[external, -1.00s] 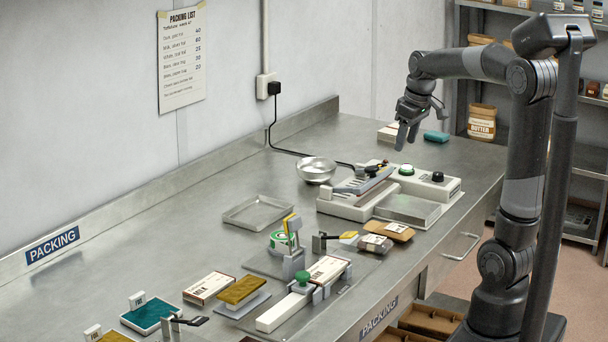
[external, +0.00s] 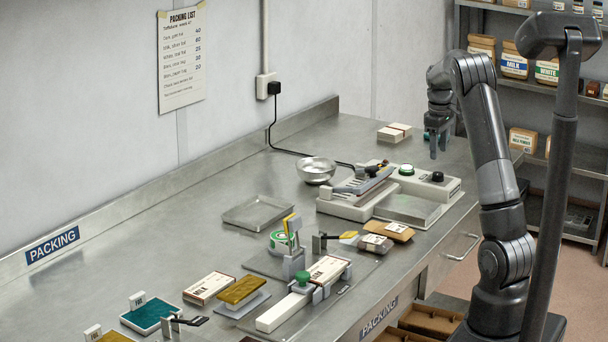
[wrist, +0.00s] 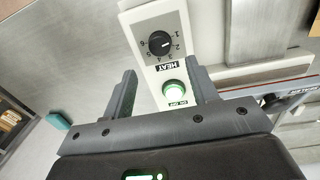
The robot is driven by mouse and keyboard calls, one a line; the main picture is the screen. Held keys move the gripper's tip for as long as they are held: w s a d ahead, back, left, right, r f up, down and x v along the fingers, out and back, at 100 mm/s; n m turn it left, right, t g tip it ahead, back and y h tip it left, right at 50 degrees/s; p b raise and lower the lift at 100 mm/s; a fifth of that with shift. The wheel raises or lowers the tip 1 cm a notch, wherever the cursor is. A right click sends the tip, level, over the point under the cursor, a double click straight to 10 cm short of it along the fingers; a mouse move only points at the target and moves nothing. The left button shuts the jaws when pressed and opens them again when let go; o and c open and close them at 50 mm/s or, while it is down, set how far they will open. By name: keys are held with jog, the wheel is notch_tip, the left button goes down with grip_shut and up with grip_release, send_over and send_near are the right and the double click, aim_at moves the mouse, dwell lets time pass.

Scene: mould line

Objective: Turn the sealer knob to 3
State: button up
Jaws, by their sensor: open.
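The sealer (external: 425,187) stands on the steel bench in the external view. Its black knob (external: 438,176) sits on the white control box, beside the lit green button (external: 406,170). In the wrist view the knob (wrist: 160,43) has numbers around it and a HEAT label below; I cannot read its pointer surely. The green button (wrist: 174,88) shows between my fingers. My gripper (external: 437,148) points down, open and empty, above the knob end of the sealer. In the wrist view my gripper (wrist: 161,78) is apart from the knob, which lies beyond the fingertips.
The sealer's raised lever (external: 365,181) and a metal bowl (external: 316,170) are to the left. Pouches (external: 396,231) lie in front. Stacked cartons (external: 394,132) stand behind. A teal block (wrist: 58,121) shows in the wrist view. The bench's right edge is close to the control box.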

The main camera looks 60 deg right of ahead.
aim_at(438, 173)
jog(key=f, duration=0.7)
jog(key=shift+d+f, duration=0.2)
jog(key=shift+c, duration=0.3)
jog(key=c, duration=0.9)
